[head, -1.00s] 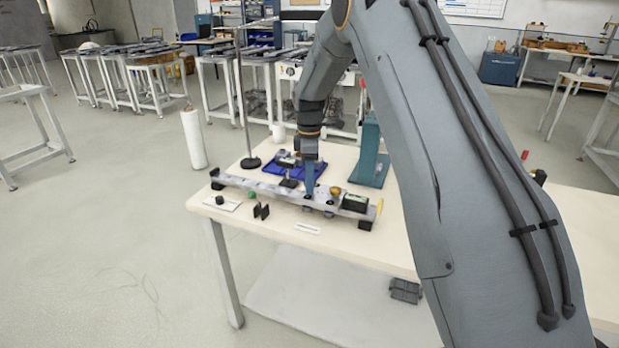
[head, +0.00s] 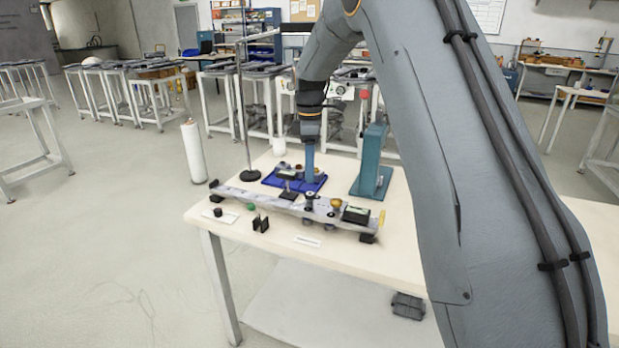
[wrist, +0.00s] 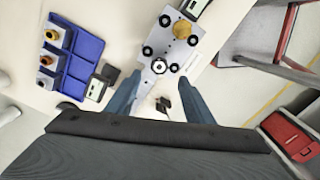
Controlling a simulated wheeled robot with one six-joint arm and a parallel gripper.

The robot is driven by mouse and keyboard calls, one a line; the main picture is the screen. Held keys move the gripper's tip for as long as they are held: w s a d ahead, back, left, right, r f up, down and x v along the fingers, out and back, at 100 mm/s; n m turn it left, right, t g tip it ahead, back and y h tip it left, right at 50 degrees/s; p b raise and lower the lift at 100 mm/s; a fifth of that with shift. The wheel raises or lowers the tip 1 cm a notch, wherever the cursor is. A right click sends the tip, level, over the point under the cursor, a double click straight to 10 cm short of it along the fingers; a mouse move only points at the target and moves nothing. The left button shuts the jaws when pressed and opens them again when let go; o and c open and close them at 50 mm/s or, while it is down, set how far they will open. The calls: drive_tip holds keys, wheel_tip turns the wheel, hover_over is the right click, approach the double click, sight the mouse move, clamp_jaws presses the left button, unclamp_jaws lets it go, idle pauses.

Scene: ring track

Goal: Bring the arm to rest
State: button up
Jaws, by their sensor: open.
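My gripper (head: 309,172) hangs above the track on the table, with its fingers pointing down. In the wrist view my gripper (wrist: 160,100) is open, its two blue fingers apart with nothing between them. The long grey track (head: 262,201) lies across the table below and in front of it. The track also shows in the wrist view (wrist: 158,93), with a round black-and-white part beyond the fingertips and a brass knob (wrist: 182,29) farther up.
A blue tray (head: 270,179) with small parts lies behind the track. A teal stand (head: 373,170) is at its right, a thin pole (head: 241,110) on a black base at its left. A white cylinder (head: 194,150) stands left of the table (head: 290,258).

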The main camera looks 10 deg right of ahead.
drive_tip(key=shift+s, duration=0.15)
drive_tip(key=s+f+m, duration=0.3)
drive_tip(key=s+m, duration=0.4)
drive_tip(key=s, duration=1.1)
drive_tip(key=s+f+m, duration=0.3)
drive_tip(key=s+m, duration=0.5)
drive_tip(key=s, duration=0.9)
drive_tip(key=shift+s+d+f+t, duration=0.15)
drive_tip(key=shift+s+f+t, duration=0.15)
drive_tip(key=shift+s, duration=0.1)
